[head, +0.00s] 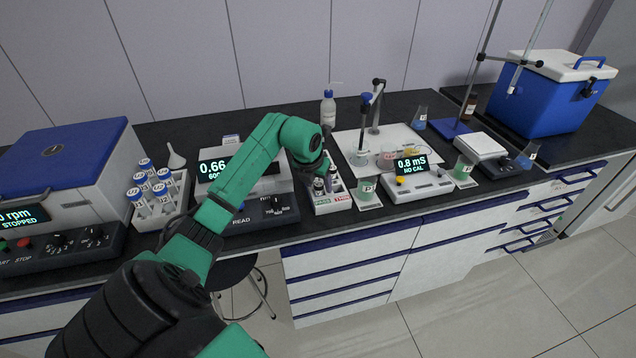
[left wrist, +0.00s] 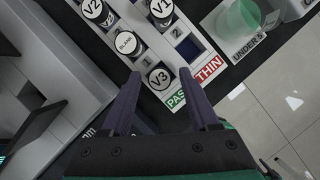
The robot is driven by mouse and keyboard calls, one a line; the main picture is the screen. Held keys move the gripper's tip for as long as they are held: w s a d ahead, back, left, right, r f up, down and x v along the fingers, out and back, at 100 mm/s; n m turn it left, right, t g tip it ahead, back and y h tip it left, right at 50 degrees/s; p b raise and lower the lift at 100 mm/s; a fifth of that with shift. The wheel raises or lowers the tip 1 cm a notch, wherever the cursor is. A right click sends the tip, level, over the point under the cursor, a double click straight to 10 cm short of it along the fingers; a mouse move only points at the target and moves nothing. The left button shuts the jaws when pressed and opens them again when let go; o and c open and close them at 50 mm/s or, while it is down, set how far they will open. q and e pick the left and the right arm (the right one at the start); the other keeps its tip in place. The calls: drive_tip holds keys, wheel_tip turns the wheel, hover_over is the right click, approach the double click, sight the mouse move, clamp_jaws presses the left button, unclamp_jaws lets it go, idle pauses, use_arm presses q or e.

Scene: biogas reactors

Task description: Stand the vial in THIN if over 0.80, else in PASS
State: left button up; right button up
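The labelled rack (left wrist: 150,45) stands below my left gripper (head: 322,170). Its front labels read PASS (left wrist: 176,101) and THIN (left wrist: 208,69). The vial V3 (left wrist: 160,77) stands upright in the row behind the PASS label. The left fingers (left wrist: 160,88) are spread, one on each side of V3's cap, with gaps visible. The square slot (left wrist: 194,44) behind THIN is empty. The photometer display (head: 213,171) reads 0.66, its right part hidden by my arm. My right gripper is not in view.
Vials V1 (left wrist: 162,8), V2 (left wrist: 93,8) and BLANK (left wrist: 127,43) stand near V3. A holder with several capped tubes (head: 148,192) stands left of the photometer.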

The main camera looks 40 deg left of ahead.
use_arm(q)
drive_tip(key=shift+r, duration=0.25)
drive_tip(key=b+v, duration=0.1)
drive_tip(key=v, duration=1)
drive_tip(key=shift+s+r+b, duration=0.25)
drive_tip(key=shift+r+b, duration=0.05)
drive_tip(key=shift+r, duration=0.05)
drive_tip(key=shift+d, duration=0.1)
